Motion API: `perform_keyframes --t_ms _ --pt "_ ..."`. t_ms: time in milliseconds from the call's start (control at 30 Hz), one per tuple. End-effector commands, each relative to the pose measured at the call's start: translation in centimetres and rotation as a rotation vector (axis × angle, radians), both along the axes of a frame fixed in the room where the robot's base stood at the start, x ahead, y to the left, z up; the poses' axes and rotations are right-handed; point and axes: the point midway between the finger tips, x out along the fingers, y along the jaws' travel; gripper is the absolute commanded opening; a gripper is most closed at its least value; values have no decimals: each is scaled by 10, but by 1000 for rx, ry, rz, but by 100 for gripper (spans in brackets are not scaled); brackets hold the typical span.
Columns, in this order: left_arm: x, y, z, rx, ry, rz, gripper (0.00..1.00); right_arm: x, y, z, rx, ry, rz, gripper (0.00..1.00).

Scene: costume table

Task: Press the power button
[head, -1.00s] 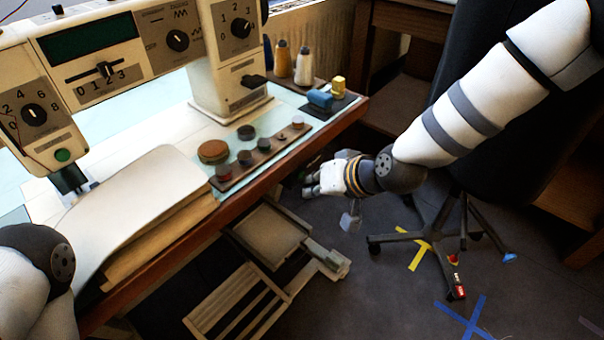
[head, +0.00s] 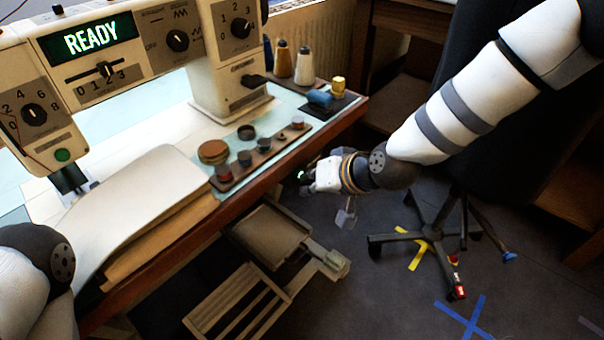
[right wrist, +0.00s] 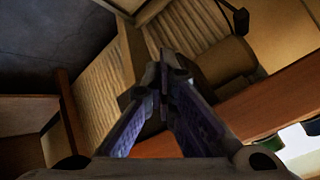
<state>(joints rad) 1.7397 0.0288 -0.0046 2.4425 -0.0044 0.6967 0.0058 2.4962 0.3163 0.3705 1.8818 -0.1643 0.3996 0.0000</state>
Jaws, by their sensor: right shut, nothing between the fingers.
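My right gripper (head: 307,177) is shut and empty, low beside the table's front edge. A small green glow (head: 301,175) shows at its fingertips; I cannot tell whether they touch what glows. In the right wrist view the closed fingers (right wrist: 165,62) point toward wooden parts below the tabletop. My left gripper is out of view.
A wooden tray of small pots (head: 262,158), a blue spool (head: 320,98) and thread cones (head: 304,65) stand on the table (head: 240,195). A foot pedal frame (head: 270,235) is below. A wheeled chair (head: 425,235) stands at right.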

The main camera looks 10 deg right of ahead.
Motion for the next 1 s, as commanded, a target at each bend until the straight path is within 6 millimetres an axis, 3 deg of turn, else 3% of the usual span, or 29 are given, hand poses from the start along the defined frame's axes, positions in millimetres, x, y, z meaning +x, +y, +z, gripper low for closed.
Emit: perform_keyframes --t_ms 567,1000 --pt "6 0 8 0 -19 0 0 -15 -12 0 -1 0 -1 0" --pt "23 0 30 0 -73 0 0 -56 -44 4 0 -3 0 0"
